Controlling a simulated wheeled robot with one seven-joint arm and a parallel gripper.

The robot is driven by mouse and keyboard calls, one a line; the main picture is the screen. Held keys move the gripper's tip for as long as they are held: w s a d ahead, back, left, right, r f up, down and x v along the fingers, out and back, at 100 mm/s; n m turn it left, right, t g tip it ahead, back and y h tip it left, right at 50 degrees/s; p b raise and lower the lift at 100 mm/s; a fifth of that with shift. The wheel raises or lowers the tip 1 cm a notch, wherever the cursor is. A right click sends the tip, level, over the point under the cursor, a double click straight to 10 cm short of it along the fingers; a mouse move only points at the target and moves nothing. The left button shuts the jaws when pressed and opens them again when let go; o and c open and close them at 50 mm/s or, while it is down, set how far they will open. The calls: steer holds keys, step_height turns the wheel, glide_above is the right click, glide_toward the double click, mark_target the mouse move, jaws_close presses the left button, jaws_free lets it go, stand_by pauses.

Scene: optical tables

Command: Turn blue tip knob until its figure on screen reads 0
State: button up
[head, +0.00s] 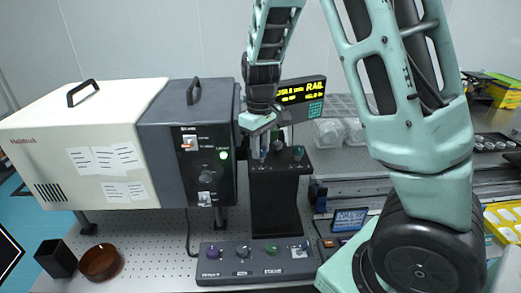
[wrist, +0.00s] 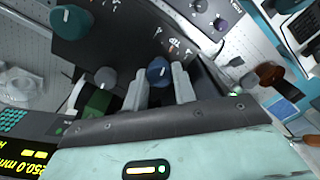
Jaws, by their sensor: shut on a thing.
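A blue knob (wrist: 158,70) with a pale pointer line stands on a dark panel in the wrist view. My gripper (wrist: 160,80) has one pale finger on each side of it and is shut on it. In the head view my gripper (head: 261,147) reaches down onto the top of a black pedestal (head: 275,200), and hides the blue knob there. The screen (head: 303,92) behind it shows yellow figures and the word RAIL; the small figures are too blurred to read. A corner of the screen (wrist: 22,150) shows in the wrist view.
A teal knob (wrist: 72,20) and a grey knob (wrist: 105,77) stand near the blue one. A low control box (head: 255,264) with several coloured knobs lies in front. A large cream and grey instrument (head: 75,150) stands left, with a brown bowl (head: 100,262) before it.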

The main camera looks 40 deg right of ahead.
steer(key=n+b, duration=0.2)
steer(key=n, duration=0.1)
steer(key=shift+n, duration=0.3)
steer(key=n+b, duration=0.1)
steer(key=n, duration=0.2)
steer(key=shift+n, duration=0.3)
steer(key=n, duration=0.3)
steer(key=shift+r+n, duration=0.1)
steer(key=shift+n, duration=0.2)
steer(key=shift+a+n, duration=0.1)
steer(key=shift+n, duration=1.3)
steer(key=o, duration=1)
step_height(320, 180, up, 17)
steer(key=b, duration=0.2)
steer(key=shift+r, duration=0.15)
